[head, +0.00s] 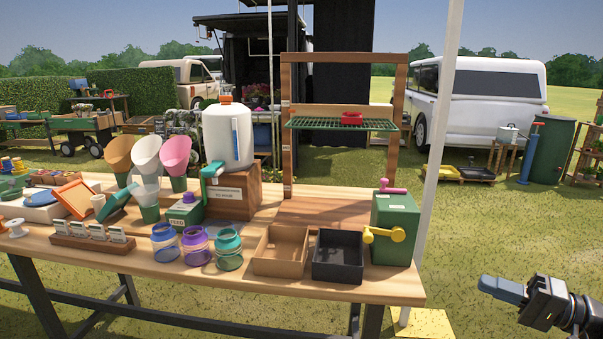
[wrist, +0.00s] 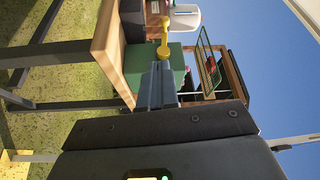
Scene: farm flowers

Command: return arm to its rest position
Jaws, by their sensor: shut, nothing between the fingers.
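My gripper (head: 503,291) is at the lower right of the head view, off the table's right end and over the grass. Its fingers are together, with nothing between them. In the wrist view the shut fingers (wrist: 157,72) point toward the green box with the yellow crank, apart from it as the head view shows. The wrist view is turned on its side. My arm leads out of the head view at the lower right edge.
The wooden table (head: 360,284) holds a green box (head: 393,226) with a yellow crank, brown and black trays, several jars and a white dispenser (head: 228,135). A pale pole (head: 437,130) stands by the table's right end. The grass around my gripper is clear.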

